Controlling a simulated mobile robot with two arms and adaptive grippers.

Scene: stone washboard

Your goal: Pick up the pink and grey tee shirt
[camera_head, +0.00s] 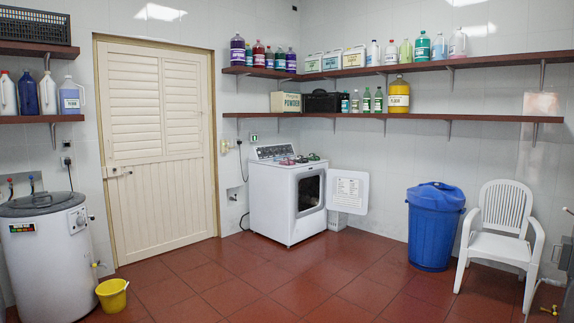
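I cannot make out a pink and grey tee shirt for certain. Small pinkish and dark green items (292,160) lie on top of the white front-loading machine (271,205); they are too small to identify. The machine stands in the far corner. Neither of my grippers is in view.
A yellow bucket (112,296) stands by a white top-loading machine (50,262) at the left. A blue lidded bin (434,228) and white plastic chair (502,236) stand at the right. Shelves (420,66) hold bottles and boxes. The red tiled floor (290,282) is clear in the middle.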

